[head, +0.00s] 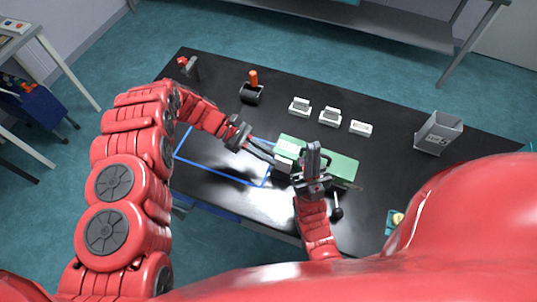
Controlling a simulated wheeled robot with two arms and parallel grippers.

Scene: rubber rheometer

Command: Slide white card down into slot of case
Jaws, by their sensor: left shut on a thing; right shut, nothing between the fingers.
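A small white piece, apparently the white card (284,162), is at the tips of my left gripper (273,160), which is shut on it. It is over the front left part of a green panel (342,167) on the black table. My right gripper (312,182) is shut and empty, just right of the white piece, over the same panel. It covers part of the panel. I cannot make out the case or its slot for certain; a small dark block at the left gripper's tips is partly hidden.
Several small white-and-grey pieces, one of them here (330,116), stand behind the panel on the black table (400,175). A grey bin (438,133) stands at right, an orange-topped black holder (252,90) at back. A blue outline (215,174) marks clear table at left.

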